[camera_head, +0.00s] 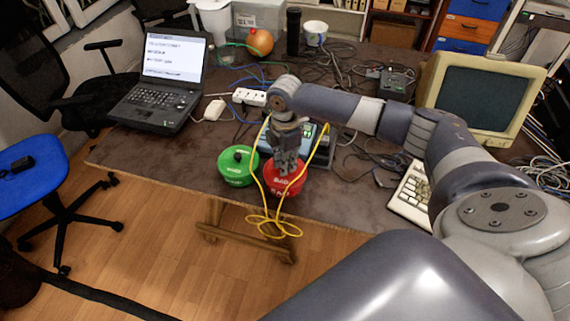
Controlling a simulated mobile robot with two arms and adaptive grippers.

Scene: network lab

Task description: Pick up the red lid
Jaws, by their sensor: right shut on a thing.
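The red lid (281,181) is a round red disc with pale lettering near the front edge of the brown table. My right gripper (286,164) points down over it from above and is shut, with its fingertips at the lid's middle. The fingers cover the lid's top centre, so any knob there is hidden. I cannot tell whether the lid is raised off the table. A green lid (237,167) with a dark knob lies just left of it. My left gripper is not in view.
A yellow cable (262,218) loops around the red lid and hangs over the table edge. A monitor (483,97) and keyboard (411,196) are at the right.

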